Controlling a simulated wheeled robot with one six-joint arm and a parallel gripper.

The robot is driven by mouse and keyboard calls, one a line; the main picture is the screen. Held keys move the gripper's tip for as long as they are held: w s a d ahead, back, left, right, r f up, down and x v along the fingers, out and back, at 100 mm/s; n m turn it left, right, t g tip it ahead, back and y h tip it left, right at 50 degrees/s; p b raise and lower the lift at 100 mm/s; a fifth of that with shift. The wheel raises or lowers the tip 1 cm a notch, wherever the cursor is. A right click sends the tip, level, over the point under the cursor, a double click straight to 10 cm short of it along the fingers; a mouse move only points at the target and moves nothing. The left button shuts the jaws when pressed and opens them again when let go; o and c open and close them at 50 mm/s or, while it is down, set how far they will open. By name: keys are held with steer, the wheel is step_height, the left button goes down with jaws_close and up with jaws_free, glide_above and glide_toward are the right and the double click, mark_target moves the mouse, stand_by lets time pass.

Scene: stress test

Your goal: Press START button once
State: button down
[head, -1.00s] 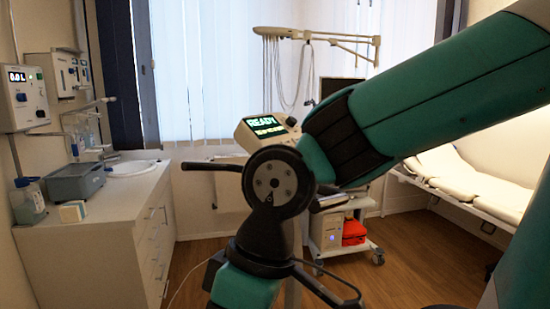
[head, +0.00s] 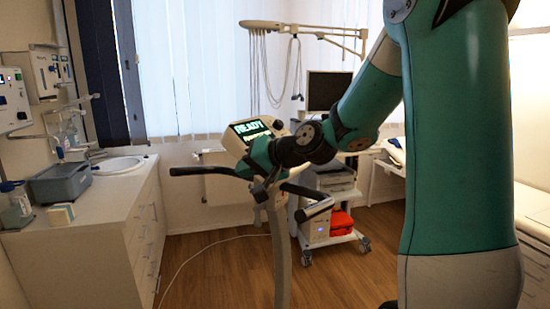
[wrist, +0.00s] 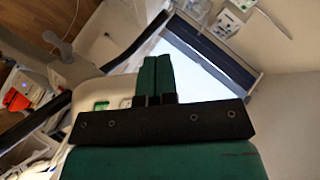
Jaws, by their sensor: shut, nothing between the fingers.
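The exercise machine's pale console (head: 238,143) stands mid-view in the head view, with its screen (head: 250,130) lit and reading READY. A dark round knob (head: 278,125) is at its upper right. In the wrist view the pale console (wrist: 112,85) lies behind and left of my fingers, with a small green patch (wrist: 101,105) on it; I cannot read a START label there. My gripper (wrist: 156,62) is shut and empty, its two green fingers side by side. In the head view my gripper (head: 261,153) is at the console's lower right; whether it touches is unclear.
Dark handlebars (head: 205,171) stick out from the machine. A counter with a sink (head: 120,165) stands at the left. A wheeled cart (head: 318,240) with a monitor (head: 328,90) stands behind at the right. Open wooden floor (head: 220,270) lies around the machine's post.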

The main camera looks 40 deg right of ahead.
steer(key=d+r+m+t+h, duration=0.2)
steer(key=d+m+h, duration=0.1)
steer(key=d, duration=0.6)
steer(key=d+r+m+t+h+p, duration=0.1)
steer(key=d+m, duration=0.3)
steer(key=d, duration=0.5)
steer(key=shift+s+r+t+h+p, duration=0.25)
steer(key=shift+r+t+h, duration=0.35)
steer(key=shift+h, duration=0.3)
steer(key=w+a+f+b, duration=0.1)
steer(key=w+f+b, duration=0.2)
steer(key=w+f, duration=0.2)
steer(key=shift+w+a+f, duration=0.15)
steer(key=shift+w+f, duration=0.05)
steer(key=shift+f, duration=0.7)
steer(key=shift+w+f, duration=0.25)
steer(key=shift+f, duration=0.1)
steer(key=shift+w+a+f+b, duration=0.15)
steer(key=shift+f+b, duration=0.15)
steer(key=shift+b, duration=0.2)
steer(key=shift+r, duration=0.1)
steer(key=shift+s+r, duration=0.45)
steer(key=shift+r, duration=0.05)
